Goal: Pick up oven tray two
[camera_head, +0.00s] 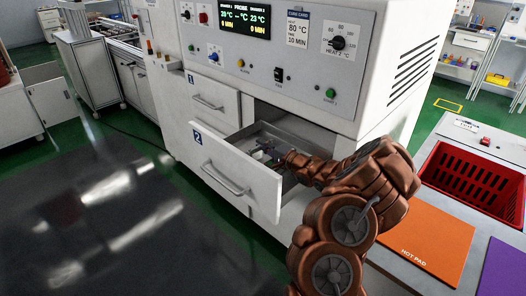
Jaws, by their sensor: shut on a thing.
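The lower oven drawer (235,180), with a blue label 2, is pulled open. Oven tray two appears as a grey metal tray (283,134) lying inside the drawer, partly hidden by my arm and the drawer front. My gripper (262,151) reaches over the drawer's right side and is down inside it, just behind the drawer front. It is shut on the tray, though the fingertips are small and dark and the contact point is hard to make out.
The upper drawer (212,101) with label 1 is shut. An orange hot pad (425,236) lies on the bench at the right, beside a red basket (474,178) and a purple mat (505,270). The oven's control panel (270,45) is above the drawers.

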